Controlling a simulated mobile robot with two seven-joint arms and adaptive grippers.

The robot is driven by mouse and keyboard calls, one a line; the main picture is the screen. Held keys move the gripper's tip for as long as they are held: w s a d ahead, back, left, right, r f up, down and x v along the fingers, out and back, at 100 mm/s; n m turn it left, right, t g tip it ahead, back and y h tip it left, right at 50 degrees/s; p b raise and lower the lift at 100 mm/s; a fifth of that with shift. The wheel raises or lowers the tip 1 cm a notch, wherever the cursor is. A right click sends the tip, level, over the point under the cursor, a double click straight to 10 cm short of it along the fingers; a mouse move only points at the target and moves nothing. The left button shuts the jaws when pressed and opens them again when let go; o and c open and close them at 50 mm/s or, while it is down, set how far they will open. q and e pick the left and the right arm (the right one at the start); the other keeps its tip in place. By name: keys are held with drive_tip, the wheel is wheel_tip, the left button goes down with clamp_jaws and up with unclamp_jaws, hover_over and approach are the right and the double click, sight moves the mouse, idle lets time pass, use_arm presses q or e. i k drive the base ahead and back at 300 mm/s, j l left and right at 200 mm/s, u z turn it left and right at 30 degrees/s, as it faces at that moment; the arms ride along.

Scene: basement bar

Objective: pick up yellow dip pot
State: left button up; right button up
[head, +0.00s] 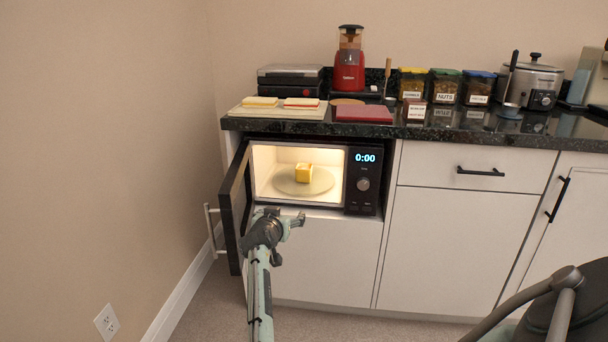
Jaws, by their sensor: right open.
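The yellow dip pot (304,174) is a small yellow block-like thing. It sits on the round turntable plate (284,187) inside the lit microwave (363,204). The microwave door (232,215) stands open, swung out to the left. My right gripper (287,239) is open and empty, in front of and below the microwave opening, close to the door's inner side. It is apart from the pot, and nothing hides the pot. My left gripper is not in view.
The microwave sits in a niche under a dark countertop (420,130). On the counter are a red blender (349,72), sandwiches on a pale board (245,112), a red book-like slab (363,114), labelled jars (445,87) and a slow cooker (535,82). A wall stands left of the door.

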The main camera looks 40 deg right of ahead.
sight(303, 170)
drive_tip(key=i+l, duration=0.2)
drive_tip(key=l, duration=0.2)
drive_tip(key=i+l, duration=0.2)
drive_tip(key=l, duration=0.2)
drive_tip(key=i+l, duration=0.2)
drive_tip(key=l, duration=0.2)
drive_tip(key=i+l, duration=0.2)
drive_tip(key=l, duration=0.2)
